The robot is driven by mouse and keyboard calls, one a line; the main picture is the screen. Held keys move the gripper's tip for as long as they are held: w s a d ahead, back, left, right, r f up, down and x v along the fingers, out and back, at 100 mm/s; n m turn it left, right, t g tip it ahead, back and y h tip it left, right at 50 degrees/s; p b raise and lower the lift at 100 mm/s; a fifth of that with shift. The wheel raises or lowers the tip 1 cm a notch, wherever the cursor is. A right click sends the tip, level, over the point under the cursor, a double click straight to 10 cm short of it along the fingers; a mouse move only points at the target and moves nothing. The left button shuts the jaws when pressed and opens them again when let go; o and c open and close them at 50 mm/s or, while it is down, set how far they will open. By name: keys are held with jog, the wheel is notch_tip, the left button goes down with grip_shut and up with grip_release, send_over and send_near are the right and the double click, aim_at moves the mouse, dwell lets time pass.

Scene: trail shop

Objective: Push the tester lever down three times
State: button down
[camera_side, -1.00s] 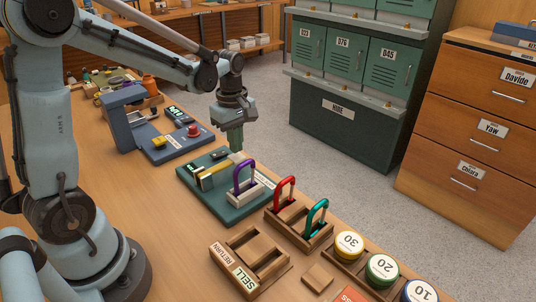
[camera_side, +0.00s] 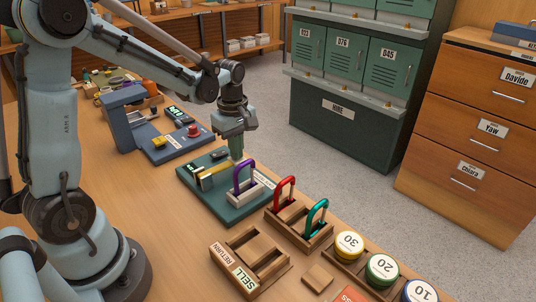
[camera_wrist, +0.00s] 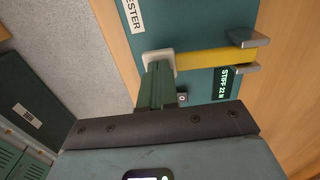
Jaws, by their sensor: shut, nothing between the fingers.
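The tester is a teal base plate (camera_side: 222,212) on the bench, with a yellow lever (camera_side: 214,177) near its middle. A purple carabiner (camera_side: 245,165) stands upright in a pale block on the plate, just in front of the lever. My gripper (camera_side: 236,158) points down with its green fingers shut and empty, at the lever's right end. In the wrist view the fingertips (camera_wrist: 158,66) overlap the pale end pad (camera_wrist: 157,58) of the yellow lever (camera_wrist: 215,58) and appear to touch it. The small display (camera_wrist: 223,88) shows green text reading about "STIFF 22 N".
Red (camera_side: 285,190) and teal (camera_side: 317,215) carabiners stand in a wooden rack in front of the tester. A blue device with a red button (camera_side: 193,131) stands behind it. A wooden SELL/RETURN tray (camera_side: 222,252) lies nearer. The bench edge runs along the right.

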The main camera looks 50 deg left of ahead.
jog(key=shift+f, duration=0.7)
dwell(0.5)
jog(key=shift+r, duration=0.1)
dwell(0.7)
jog(key=shift+r, duration=1.65)
notch_tip(320, 180, up, 5)
dwell(0.4)
